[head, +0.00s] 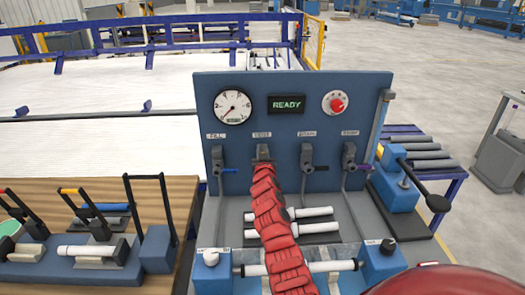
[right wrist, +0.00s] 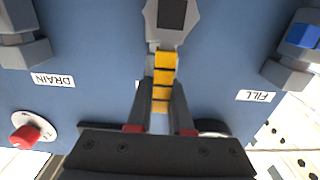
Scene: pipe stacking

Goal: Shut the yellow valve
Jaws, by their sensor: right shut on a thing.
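The yellow valve's handle (right wrist: 165,75) has yellow and dark bands and shows in the right wrist view, reaching down in the picture from its grey valve body (right wrist: 170,18). My right gripper (right wrist: 161,92) is shut on this handle, one finger on each side. In the head view my red right arm covers the handle and the gripper; only the top of the valve body (head: 263,152) shows, second from the left on the blue panel (head: 292,95). My left gripper is in neither view.
The fill valve (head: 217,158) with a blue handle is left of it; the drain valve (head: 307,157) and a purple-handled valve (head: 349,155) are right. Above are a gauge (head: 233,107), a READY display (head: 286,104) and a red knob (head: 337,104). White pipes (head: 305,228) lie below.

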